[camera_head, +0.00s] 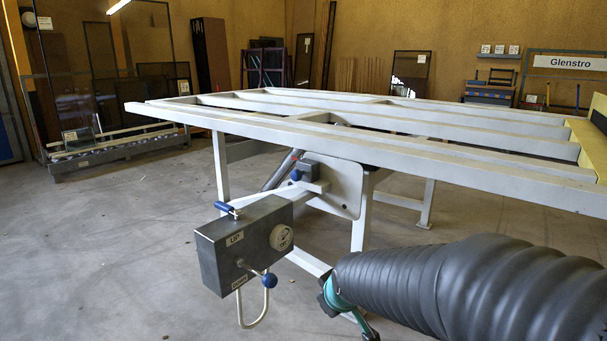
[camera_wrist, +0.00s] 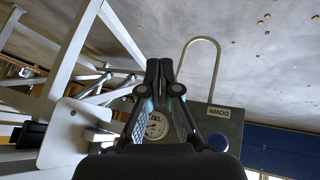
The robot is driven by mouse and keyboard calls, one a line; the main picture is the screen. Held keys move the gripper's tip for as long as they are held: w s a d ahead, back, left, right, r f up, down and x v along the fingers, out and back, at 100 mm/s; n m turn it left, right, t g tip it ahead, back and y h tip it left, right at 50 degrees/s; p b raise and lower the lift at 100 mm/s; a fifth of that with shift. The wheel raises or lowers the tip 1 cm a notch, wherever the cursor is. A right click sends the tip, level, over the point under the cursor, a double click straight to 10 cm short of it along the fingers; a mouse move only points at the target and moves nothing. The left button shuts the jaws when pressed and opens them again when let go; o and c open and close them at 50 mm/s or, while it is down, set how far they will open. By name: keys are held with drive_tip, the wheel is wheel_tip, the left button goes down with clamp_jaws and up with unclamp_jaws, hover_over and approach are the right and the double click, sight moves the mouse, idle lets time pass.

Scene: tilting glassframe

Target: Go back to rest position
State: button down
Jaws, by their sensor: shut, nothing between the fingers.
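My gripper (camera_wrist: 159,72) is in the middle of the wrist view, its two black fingertips together, with nothing between them. Behind it in that view is the grey control box (camera_wrist: 218,130) with a DOWN label, a bent metal loop (camera_wrist: 205,48) and a round dial (camera_wrist: 157,126). In the head view the control box (camera_head: 243,243) carries UP and DOWN labels, a blue-knobbed lever and the loop at its underside. My arm in its black ribbed sleeve comes in from the lower right, its end just right of the box. The fingertips cannot be made out in the head view.
A large pale tilting frame table (camera_head: 450,165) spans the middle and right, its legs and bracket close behind the box. Glass racks (camera_head: 110,150) stand at the back left. Open concrete floor (camera_head: 120,260) lies to the left.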

drive_tip(key=s+d+r+m+p, duration=0.3)
drive_tip(key=s+d+r, duration=0.2)
drive_tip(key=s, duration=0.6)
drive_tip(key=s+d+r+m+g+h+p, duration=0.1)
drive_tip(key=s+d+r+m+p, duration=0.3)
drive_tip(key=s+r, duration=0.5)
drive_tip(key=shift+s+d+r+m+p, duration=0.3)
drive_tip(key=shift+s+d, duration=0.35)
drive_tip(key=shift+s, duration=0.6)
idle(0.3)
